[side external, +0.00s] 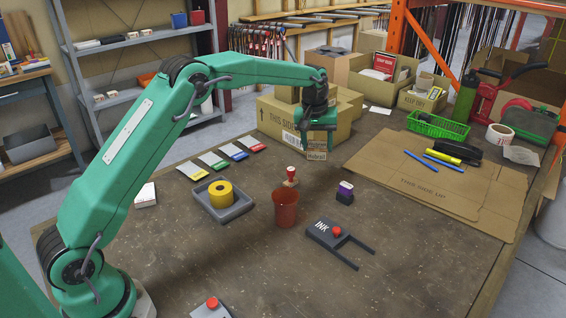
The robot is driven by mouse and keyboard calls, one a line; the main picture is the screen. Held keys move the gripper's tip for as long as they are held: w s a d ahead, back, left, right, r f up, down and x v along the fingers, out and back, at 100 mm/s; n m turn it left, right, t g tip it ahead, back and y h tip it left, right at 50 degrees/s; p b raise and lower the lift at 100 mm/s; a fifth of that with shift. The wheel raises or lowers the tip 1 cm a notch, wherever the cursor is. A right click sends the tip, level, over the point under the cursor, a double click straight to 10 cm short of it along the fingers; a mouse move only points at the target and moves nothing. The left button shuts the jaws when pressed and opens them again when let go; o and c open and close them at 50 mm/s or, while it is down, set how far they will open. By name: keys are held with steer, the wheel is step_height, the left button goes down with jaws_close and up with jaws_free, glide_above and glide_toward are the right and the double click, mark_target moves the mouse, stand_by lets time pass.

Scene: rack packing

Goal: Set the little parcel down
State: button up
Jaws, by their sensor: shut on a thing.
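My gripper (316,128) is at the upper middle of the side external view, pointing down. It is shut on the little parcel (317,154), a small brown cardboard box whose lower part shows below the jaws. The jaws hide its upper part. The parcel is in front of a large cardboard box marked THIS SIDE (275,118). I cannot tell whether its underside touches the table (400,225).
A red cup (286,209), a stamp (291,175), a purple-and-white block (345,192), a black ink pad (340,240) and a grey tray (235,207) with yellow tape stand nearer. Flat cardboard (430,180) and a green basket (438,126) lie right.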

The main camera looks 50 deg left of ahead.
steer(key=shift+n+y, duration=0.3)
steer(key=shift+n, duration=0.2)
steer(key=w+a+f, duration=0.1)
steer(key=a+f, duration=0.1)
steer(key=a, duration=0.4)
steer(key=w+a+f, duration=0.1)
steer(key=a+f, duration=0.2)
steer(key=a, duration=0.4)
steer(key=w+a+f, duration=0.1)
steer(key=a+f, duration=0.1)
steer(key=a, duration=0.4)
steer(key=shift+w+a+f, duration=0.2)
steer(key=shift+a+f, duration=0.05)
steer(key=shift+a, duration=0.15)
steer(key=shift+f, duration=2)
steer(key=shift+f, duration=0.15)
steer(key=o, duration=1.4)
